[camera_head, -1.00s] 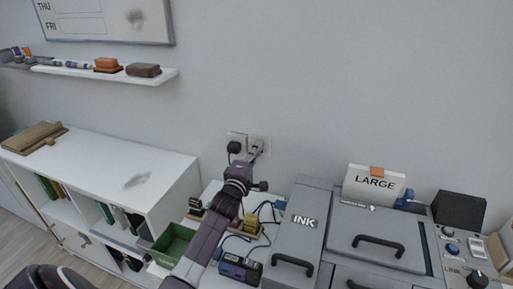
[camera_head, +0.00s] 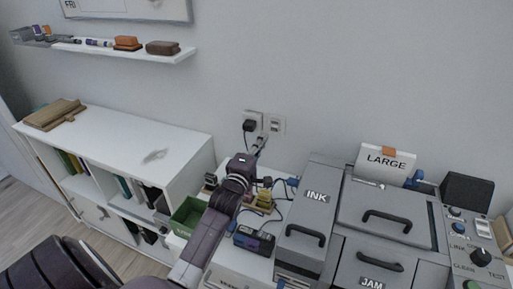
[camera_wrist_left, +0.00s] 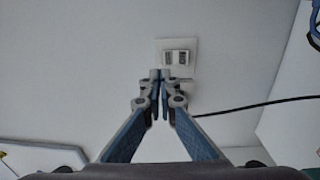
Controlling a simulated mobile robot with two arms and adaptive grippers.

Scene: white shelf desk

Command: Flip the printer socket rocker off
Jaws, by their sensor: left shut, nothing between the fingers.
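Two white wall plates sit side by side above the desk. The left socket plate (camera_head: 252,115) has a black plug (camera_head: 249,126) in it. The right plate (camera_head: 275,124) shows no plug. My left gripper (camera_head: 262,139) is shut and empty, just below and left of the right plate in the head view. In the left wrist view the shut fingertips (camera_wrist_left: 160,76) are just below a white plate (camera_wrist_left: 164,45) with two small rockers (camera_wrist_left: 182,57). The fingertips look apart from the rockers. The rockers' tilt is too small to tell. My right gripper is not in view.
A grey printer (camera_head: 335,205) stands on the right. A green bin (camera_head: 188,213) and a small dark box (camera_head: 254,240) are near my left arm. A white shelf unit (camera_head: 115,140) is at left. A black cable (camera_wrist_left: 250,105) runs right in the wrist view.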

